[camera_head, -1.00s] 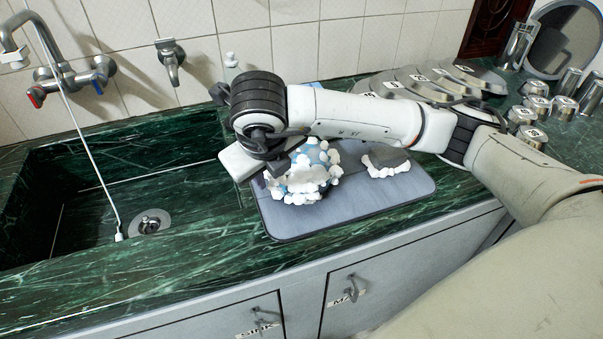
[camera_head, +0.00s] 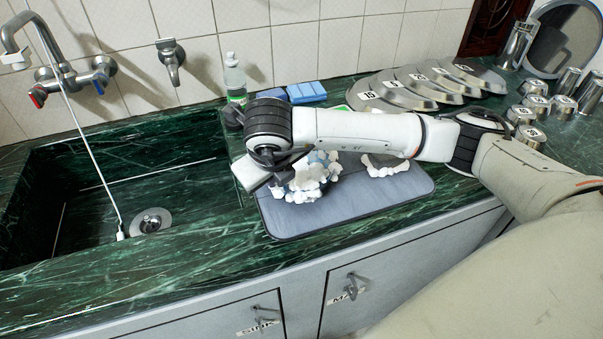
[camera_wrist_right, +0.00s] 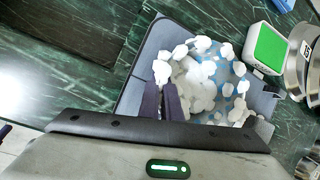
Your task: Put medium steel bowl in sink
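A round thing covered in white foam, bluish between the clumps, rests on the grey mat (camera_head: 380,205); I take it for the medium steel bowl (camera_head: 318,165), though no bare steel shows. It also shows in the right wrist view (camera_wrist_right: 215,80). My right gripper (camera_head: 272,183) is at its left edge. In the right wrist view its dark fingers (camera_wrist_right: 165,98) are close together at the foamy rim and look shut on it; foam hides the exact contact. The sink (camera_head: 100,205) is at the left with a drain. My left gripper is not in view.
A foamy dark piece (camera_head: 386,166) lies at the mat's right. A bottle (camera_head: 235,80) and blue sponges (camera_head: 306,92) stand behind. Numbered steel lids (camera_head: 405,95) and several steel cups (camera_head: 535,108) are at the right. The faucet (camera_head: 60,70) overhangs the sink.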

